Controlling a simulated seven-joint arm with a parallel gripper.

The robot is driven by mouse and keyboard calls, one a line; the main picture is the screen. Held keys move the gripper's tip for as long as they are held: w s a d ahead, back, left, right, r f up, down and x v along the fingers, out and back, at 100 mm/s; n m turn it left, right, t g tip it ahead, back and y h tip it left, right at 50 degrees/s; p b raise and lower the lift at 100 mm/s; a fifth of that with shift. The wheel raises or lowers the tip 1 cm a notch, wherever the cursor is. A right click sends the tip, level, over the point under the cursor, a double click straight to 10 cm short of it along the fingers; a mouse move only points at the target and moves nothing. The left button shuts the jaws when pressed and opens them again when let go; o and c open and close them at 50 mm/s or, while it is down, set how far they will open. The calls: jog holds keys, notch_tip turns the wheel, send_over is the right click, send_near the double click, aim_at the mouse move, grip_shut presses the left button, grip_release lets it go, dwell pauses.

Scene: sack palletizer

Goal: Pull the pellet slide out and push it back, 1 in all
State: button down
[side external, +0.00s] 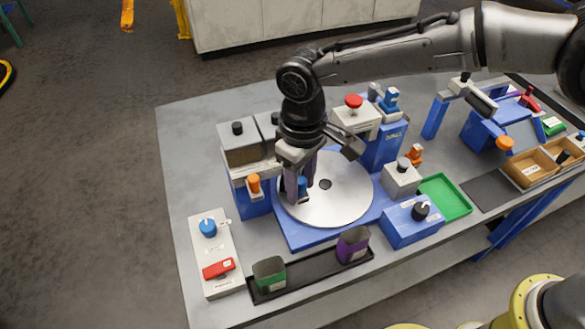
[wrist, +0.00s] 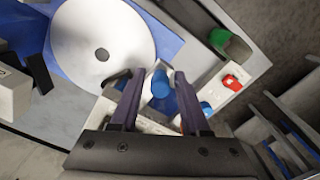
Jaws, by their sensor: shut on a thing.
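My gripper (side external: 298,188) points down at the left edge of the round silver disc, with its dark purple fingers around a blue knob (side external: 303,184). In the wrist view my gripper (wrist: 159,78) has a finger on each side of the blue knob (wrist: 161,84), and it is shut on it. The knob stands by a small pale plate. It appears to be the handle of the pellet slide; the slide's body is mostly hidden behind my fingers and hand. An orange knob (side external: 254,183) sits on the hopper housing (side external: 240,150) to the left.
The silver disc (side external: 340,195) lies beside my fingers. A black tray (side external: 312,279) in front holds a green cup (side external: 268,274) and a purple cup (side external: 352,245). A control box (side external: 213,248) with a red switch stands front left. A green tray (side external: 445,196) lies right.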

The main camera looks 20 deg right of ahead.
dwell(0.3)
jog(key=shift+w, duration=1.8)
jog(key=shift+r, duration=0.1)
jog(key=shift+c, duration=1.1)
grip_release()
jog(key=shift+r, duration=2.15)
jog(key=shift+r, duration=1.75)
